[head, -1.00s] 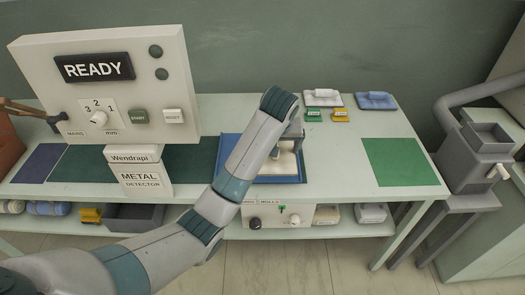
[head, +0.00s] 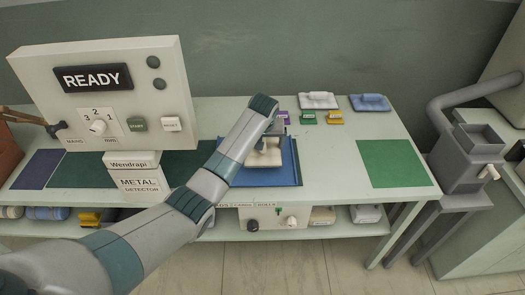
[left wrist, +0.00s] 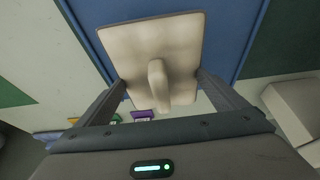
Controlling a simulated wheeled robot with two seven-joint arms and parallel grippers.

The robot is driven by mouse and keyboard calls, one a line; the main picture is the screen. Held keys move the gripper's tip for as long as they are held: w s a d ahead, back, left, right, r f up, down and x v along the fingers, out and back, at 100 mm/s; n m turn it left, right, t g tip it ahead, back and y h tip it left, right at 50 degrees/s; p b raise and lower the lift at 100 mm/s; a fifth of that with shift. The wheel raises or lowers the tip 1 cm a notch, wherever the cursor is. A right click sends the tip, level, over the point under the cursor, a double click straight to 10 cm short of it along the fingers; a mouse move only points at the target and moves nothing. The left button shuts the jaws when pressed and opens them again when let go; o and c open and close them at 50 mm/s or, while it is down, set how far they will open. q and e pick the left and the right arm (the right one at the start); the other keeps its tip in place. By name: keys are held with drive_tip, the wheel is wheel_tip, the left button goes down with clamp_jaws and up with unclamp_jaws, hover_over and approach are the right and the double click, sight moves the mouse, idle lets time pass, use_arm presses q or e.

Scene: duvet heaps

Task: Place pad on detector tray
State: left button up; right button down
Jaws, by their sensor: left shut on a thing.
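The cream pad (head: 265,158) with a raised handle is over the blue tray (head: 290,172), near its middle. My left gripper (head: 270,135) is shut on the pad and partly hides it in the head view. In the left wrist view the pad (left wrist: 150,45) fills the space between the fingers of my left gripper (left wrist: 162,88), its handle toward the camera and blue surface (left wrist: 225,40) behind it. I cannot tell whether the pad touches the tray. My right gripper is not in view.
White (head: 318,100) and blue (head: 370,102) pads lie at the table's back, behind purple, green and yellow tags. The metal detector (head: 110,95) reads READY at left. A green mat (head: 390,163) lies clear at right. A grey machine (head: 470,150) stands beyond the table.

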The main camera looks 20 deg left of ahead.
use_arm(q)
drive_tip(key=shift+f+p, duration=0.35)
drive_tip(key=shift+f, duration=0.2)
wheel_tip(320, 180, down, 2)
drive_tip(key=shift+f+p, duration=0.1)
drive_tip(key=shift+p, duration=0.3)
drive_tip(key=shift+f, duration=0.35)
drive_tip(key=shift+f, duration=0.1)
drive_tip(key=o, duration=0.9)
